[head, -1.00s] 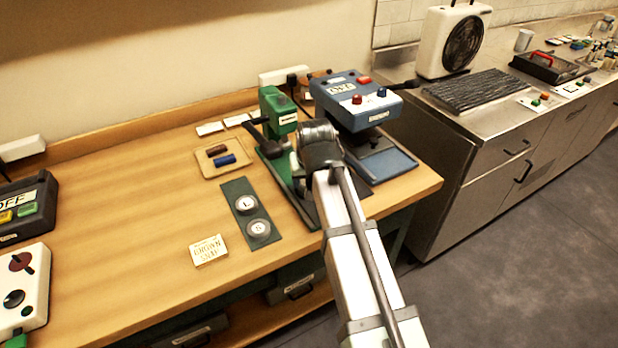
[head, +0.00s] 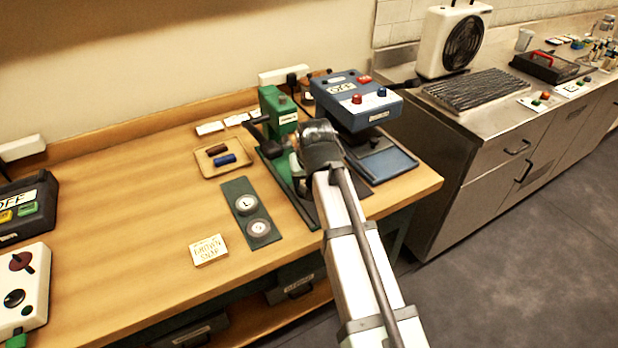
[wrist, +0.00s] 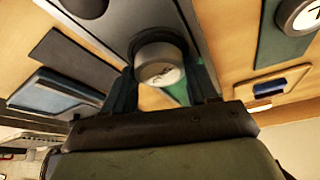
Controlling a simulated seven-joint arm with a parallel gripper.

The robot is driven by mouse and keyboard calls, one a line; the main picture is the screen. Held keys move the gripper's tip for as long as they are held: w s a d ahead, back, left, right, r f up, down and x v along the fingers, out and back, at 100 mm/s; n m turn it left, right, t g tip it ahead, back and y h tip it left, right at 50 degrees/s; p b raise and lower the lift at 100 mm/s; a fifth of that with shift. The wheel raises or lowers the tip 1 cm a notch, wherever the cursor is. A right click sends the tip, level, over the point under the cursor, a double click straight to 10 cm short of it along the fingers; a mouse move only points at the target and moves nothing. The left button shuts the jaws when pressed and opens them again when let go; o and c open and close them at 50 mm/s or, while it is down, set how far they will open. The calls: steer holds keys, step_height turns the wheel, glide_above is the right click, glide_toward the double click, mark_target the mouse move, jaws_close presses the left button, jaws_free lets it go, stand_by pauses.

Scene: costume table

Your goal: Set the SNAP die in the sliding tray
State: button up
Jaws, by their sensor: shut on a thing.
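My gripper (wrist: 163,88) is shut on a round grey die (wrist: 160,72) with a pale lettered face. I cannot read its letter for certain. In the wrist view the die is over the long grey and green base (wrist: 115,18) of the green press, and I cannot tell whether it touches. In the head view my arm hides the gripper and the held die. The green press (head: 280,112) stands just behind my wrist. I cannot clearly pick out its sliding tray. Two more dies, marked L (head: 246,204) and apparently S (head: 258,229), sit on a green mat (head: 236,188).
A blue press (head: 350,100) with an OFF sign stands close to the right. A small wooden tray (head: 205,172) holds a brown and a blue piece. A lettered card (head: 209,250) lies in front of the mat. The left middle of the table is clear.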

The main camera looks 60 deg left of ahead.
steer(key=shift+f, duration=0.45)
steer(key=o, duration=1)
steer(key=v, duration=1.1)
stand_by(0.8)
